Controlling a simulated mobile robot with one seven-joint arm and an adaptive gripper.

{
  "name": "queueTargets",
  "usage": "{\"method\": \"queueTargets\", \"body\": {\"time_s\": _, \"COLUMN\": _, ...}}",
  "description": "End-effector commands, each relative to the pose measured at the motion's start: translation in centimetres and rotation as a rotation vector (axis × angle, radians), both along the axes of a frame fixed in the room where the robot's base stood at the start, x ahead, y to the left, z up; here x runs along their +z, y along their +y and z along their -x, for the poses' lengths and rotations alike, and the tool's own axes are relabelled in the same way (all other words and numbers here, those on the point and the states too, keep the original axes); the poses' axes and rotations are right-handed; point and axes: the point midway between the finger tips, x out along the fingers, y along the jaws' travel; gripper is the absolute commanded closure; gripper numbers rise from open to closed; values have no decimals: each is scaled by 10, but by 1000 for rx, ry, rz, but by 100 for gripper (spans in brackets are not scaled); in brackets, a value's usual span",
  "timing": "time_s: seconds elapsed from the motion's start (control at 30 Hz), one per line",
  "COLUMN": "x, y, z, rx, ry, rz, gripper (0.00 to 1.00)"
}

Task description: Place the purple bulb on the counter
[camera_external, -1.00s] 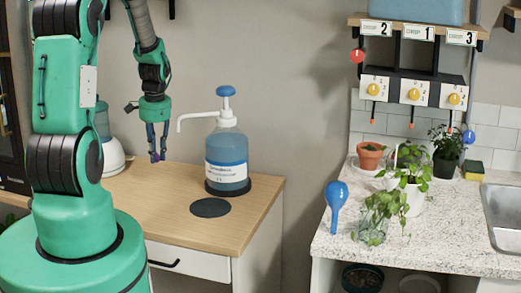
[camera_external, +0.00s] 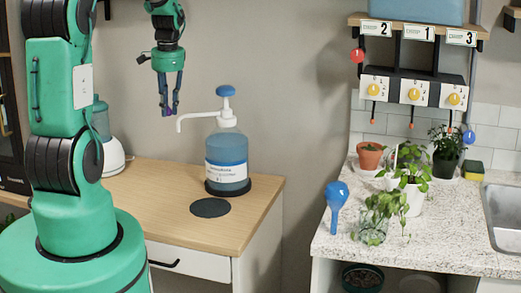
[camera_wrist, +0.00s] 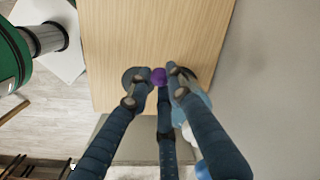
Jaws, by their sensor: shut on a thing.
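My gripper (camera_external: 169,112) is shut on the purple bulb (camera_wrist: 158,76), which shows between the fingertips in the wrist view. In the external view the bulb is only a tiny purple spot at the fingertips. The gripper hangs fingers-down in the air above the wooden tabletop (camera_external: 150,203), just left of the pump bottle's spout. The speckled white counter (camera_external: 455,238) is at the right, across a gap from the wooden table.
A blue pump bottle (camera_external: 227,157) stands on the wooden table behind a dark round disc (camera_external: 210,208). The counter holds a blue watering bulb (camera_external: 336,196), a glass with cuttings (camera_external: 372,230), potted plants and a sink (camera_external: 507,212). The counter's front right is clear.

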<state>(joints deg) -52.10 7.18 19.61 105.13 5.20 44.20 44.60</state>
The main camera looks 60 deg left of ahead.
Motion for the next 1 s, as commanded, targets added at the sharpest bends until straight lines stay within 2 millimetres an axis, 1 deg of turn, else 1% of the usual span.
{"method": "queueTargets", "body": {"time_s": 0.03, "x": 1, "y": -5, "z": -11, "rx": -20, "ry": -1, "rz": -1, "gripper": 91}}
{"method": "queueTargets", "body": {"time_s": 0.27, "x": 3, "y": -35, "z": -66, "rx": -120, "ry": -2, "rz": -1, "gripper": 91}}
{"method": "queueTargets", "body": {"time_s": 0.4, "x": 3, "y": -57, "z": -101, "rx": -184, "ry": -2, "rz": -2, "gripper": 91}}
{"method": "queueTargets", "body": {"time_s": 0.57, "x": 4, "y": -85, "z": -139, "rx": -257, "ry": -3, "rz": -2, "gripper": 91}}
{"method": "queueTargets", "body": {"time_s": 0.77, "x": 5, "y": -126, "z": -184, "rx": -352, "ry": -3, "rz": -3, "gripper": 91}}
{"method": "queueTargets", "body": {"time_s": 1.0, "x": 5, "y": -186, "z": -237, "rx": -470, "ry": -4, "rz": -3, "gripper": 91}}
